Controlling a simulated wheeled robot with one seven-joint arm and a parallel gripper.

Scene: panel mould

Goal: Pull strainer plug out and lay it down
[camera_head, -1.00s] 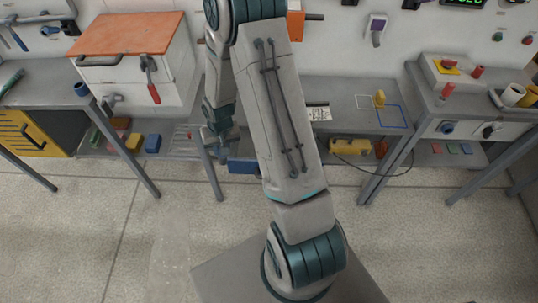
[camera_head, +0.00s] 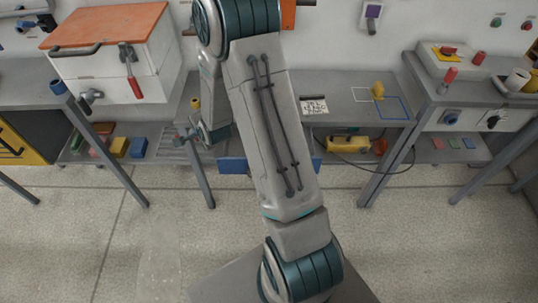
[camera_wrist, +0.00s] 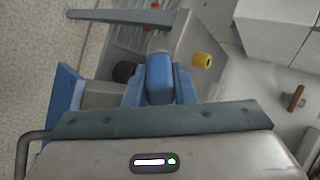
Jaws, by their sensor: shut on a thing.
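My gripper (camera_head: 194,136) is at the front left of the middle bench, close to its edge. In the wrist view my gripper (camera_wrist: 158,72) shows blue fingers closed on a blue block with a greyish end (camera_wrist: 159,78), which I take to be the strainer plug. The fingers cover much of it. A grey cylinder (camera_wrist: 100,94) lies left of the fingers against a blue panel (camera_wrist: 66,88). I cannot tell whether it is part of the held thing. The plug is too small to make out in the head view.
A white cabinet (camera_head: 110,60) stands to the left. A blue box (camera_head: 234,165) sits below the bench edge. The floor in front is clear.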

